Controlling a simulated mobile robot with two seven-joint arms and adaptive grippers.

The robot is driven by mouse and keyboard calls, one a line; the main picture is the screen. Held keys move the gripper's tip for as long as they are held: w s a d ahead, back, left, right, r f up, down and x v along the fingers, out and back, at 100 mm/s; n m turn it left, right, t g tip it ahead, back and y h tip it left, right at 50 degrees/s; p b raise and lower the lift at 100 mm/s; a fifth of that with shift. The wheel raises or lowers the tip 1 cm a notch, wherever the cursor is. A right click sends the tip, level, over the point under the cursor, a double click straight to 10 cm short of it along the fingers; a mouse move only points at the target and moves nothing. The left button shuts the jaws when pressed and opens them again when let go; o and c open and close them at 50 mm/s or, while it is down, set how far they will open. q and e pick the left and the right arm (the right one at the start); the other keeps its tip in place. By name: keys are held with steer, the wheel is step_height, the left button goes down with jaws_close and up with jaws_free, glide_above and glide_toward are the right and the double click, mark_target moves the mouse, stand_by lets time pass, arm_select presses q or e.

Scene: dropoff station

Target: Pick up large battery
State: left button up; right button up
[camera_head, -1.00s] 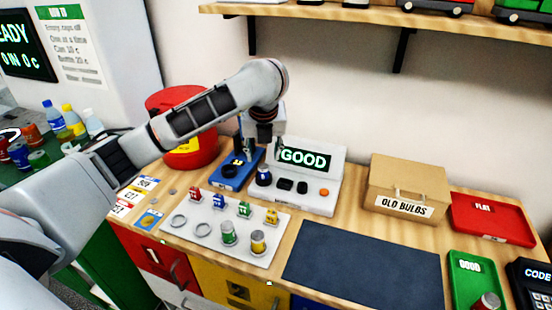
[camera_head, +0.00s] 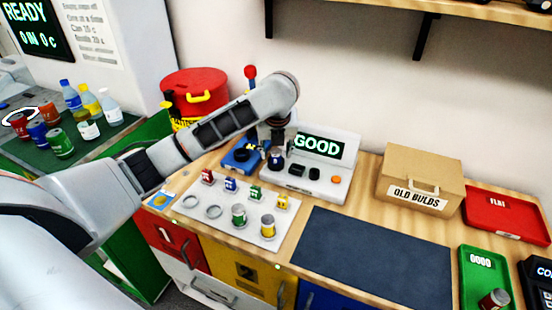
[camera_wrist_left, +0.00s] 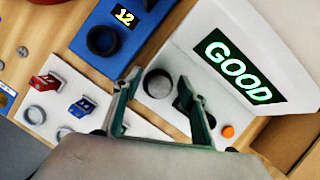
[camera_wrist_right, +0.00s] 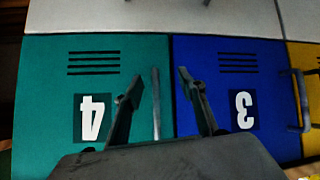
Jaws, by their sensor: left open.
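A dark, round battery (camera_head: 276,159) stands upright on the white tester (camera_head: 330,190), whose screen reads GOOD. My left gripper (camera_head: 277,143) is open just above it. In the left wrist view the battery's dark round top (camera_wrist_left: 157,84) shows between the spread fingers of the left gripper (camera_wrist_left: 158,88); I cannot tell whether they touch it. A green battery (camera_head: 238,215) and a yellow battery (camera_head: 267,226) stand in the white holder tray (camera_head: 215,227), beside two empty rings. My right gripper (camera_wrist_right: 158,92) is open and empty in front of the cabinet doors.
A blue device (camera_head: 241,156) stands left of the tester. A dark mat (camera_head: 375,258), an OLD BULBS box (camera_head: 420,180), a red tray (camera_head: 505,216) and a green tray (camera_head: 484,272) with a red can lie to the right. A red bin (camera_head: 195,95) stands behind my left arm.

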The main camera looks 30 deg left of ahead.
arm_select(q)
jaws_close()
